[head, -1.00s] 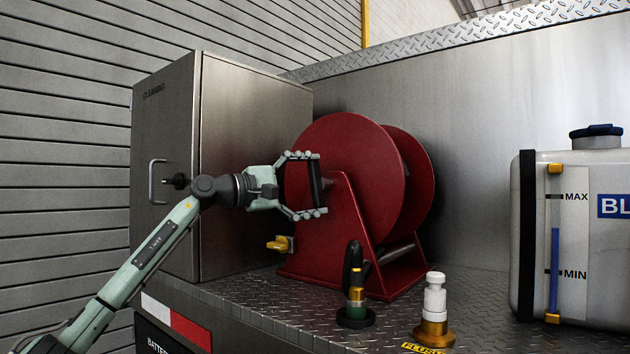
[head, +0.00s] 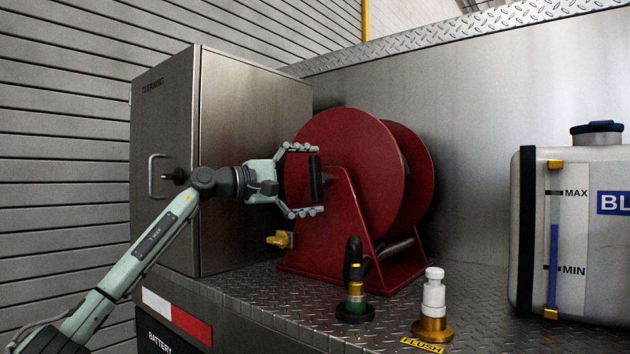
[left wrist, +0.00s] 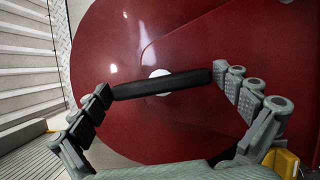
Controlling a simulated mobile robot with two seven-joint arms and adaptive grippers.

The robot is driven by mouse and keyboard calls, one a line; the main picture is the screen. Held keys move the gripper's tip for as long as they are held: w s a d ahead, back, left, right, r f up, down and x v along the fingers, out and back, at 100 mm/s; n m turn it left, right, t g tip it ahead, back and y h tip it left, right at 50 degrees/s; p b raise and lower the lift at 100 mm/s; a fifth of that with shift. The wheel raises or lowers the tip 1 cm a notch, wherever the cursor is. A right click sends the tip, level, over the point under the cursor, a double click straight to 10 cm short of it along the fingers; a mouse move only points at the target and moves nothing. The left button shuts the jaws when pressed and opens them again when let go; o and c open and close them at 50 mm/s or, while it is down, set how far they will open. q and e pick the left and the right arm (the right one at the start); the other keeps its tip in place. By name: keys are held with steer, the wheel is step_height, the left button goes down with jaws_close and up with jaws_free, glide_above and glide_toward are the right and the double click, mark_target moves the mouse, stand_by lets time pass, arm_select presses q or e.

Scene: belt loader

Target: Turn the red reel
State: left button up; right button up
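The red reel (head: 345,140) stands on the deck in a red frame. It has two large round flanges. It fills most of the left wrist view (left wrist: 180,50), with a pale hub (left wrist: 160,76) at its middle. A short black bar (head: 317,179) stands in front of the near flange and also shows in the left wrist view (left wrist: 160,84). My left gripper (head: 315,180) is open, its fingers spread wide with the bar between them. The bar's ends lie close to the fingertips; I cannot tell whether they touch. My right gripper is not in view.
A metal cabinet (head: 235,130) with a side handle stands left of the reel, close to my left arm. A white tank (head: 590,230) stands at right.

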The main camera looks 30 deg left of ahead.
arm_select(q)
steer(key=v, duration=1.2)
stand_by(0.3)
stand_by(0.5)
